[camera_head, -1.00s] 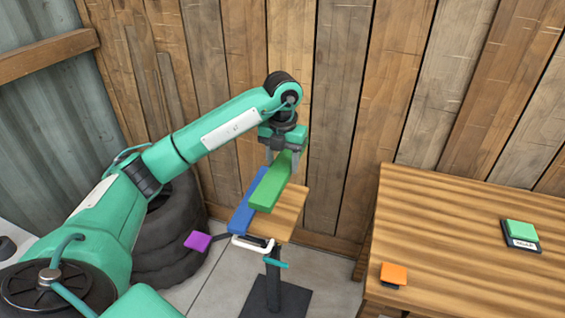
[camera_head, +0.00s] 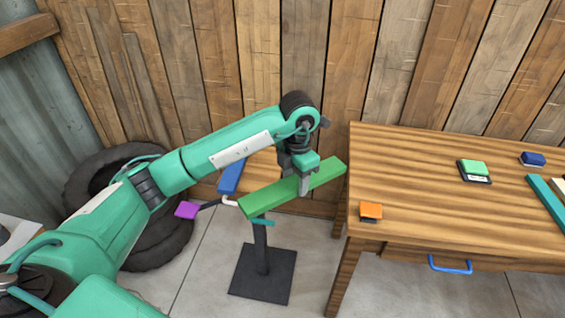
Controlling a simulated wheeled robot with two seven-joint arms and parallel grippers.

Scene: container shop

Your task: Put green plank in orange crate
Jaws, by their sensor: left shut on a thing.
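My left gripper (camera_head: 300,182) is shut on the green plank (camera_head: 275,194) near its middle. It holds the plank in the air in front of a small wooden stand, with one end pointing toward the table at the right. The plank hides part of the stand. My right gripper is not in view. No orange crate shows; an orange block (camera_head: 371,210) sits at the table's left front corner.
The wooden table (camera_head: 430,170) at right carries a green-topped box (camera_head: 474,170) and a blue block (camera_head: 533,158). Tyres (camera_head: 85,185) stand at left.

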